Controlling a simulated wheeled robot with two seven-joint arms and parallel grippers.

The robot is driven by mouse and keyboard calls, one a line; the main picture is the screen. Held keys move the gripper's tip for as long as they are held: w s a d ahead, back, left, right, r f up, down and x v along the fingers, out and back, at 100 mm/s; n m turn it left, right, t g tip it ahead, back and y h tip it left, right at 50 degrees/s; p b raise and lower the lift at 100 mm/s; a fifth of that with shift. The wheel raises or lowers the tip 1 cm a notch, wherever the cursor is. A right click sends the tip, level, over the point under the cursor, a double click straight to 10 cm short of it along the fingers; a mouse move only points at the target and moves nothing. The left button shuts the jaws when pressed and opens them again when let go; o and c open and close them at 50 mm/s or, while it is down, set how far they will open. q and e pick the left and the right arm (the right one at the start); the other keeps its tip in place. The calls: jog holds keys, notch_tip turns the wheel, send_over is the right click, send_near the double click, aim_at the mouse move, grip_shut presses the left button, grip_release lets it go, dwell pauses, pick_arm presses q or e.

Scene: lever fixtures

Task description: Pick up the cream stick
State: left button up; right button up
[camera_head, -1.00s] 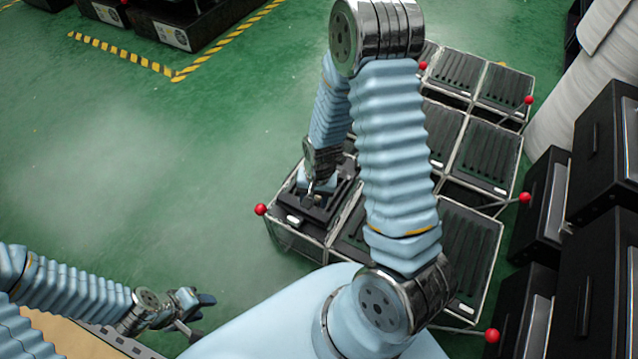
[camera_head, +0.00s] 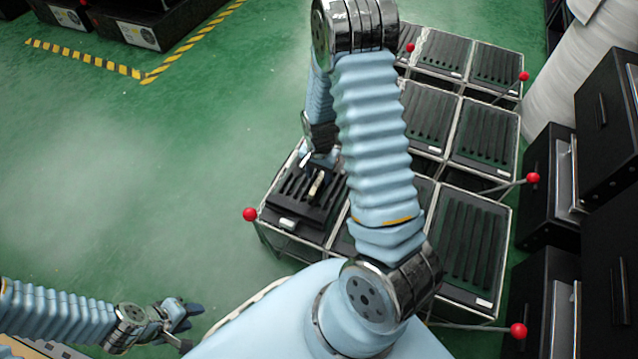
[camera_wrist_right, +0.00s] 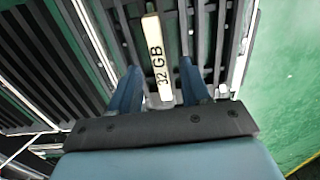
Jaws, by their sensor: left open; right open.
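The cream stick (camera_head: 316,185) sits among the black bars of the near-left slotted tray (camera_head: 287,222). In the right wrist view the cream stick (camera_wrist_right: 154,45) shows "32 GB" in dark print, and its near end lies between my fingers. My right gripper (camera_wrist_right: 160,80) is open, one finger on each side of the stick in that view; I cannot tell whether they touch it. In the head view my right gripper (camera_head: 308,158) is just behind the stick, partly hidden by its wrist. My left gripper (camera_head: 183,318) is open and empty, low at the left, away from the trays.
Several black slotted trays (camera_head: 470,240) stand in a wire-framed block, with red-knobbed levers such as the one at the right (camera_head: 533,178). My right arm hides part of the block. Black cabinets (camera_head: 550,190) crowd the right. Green floor (camera_head: 130,170) is clear at left.

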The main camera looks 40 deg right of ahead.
aim_at(319, 179)
notch_tip(319, 179, down, 4)
jog(key=shift+r, duration=0.25)
grip_shut()
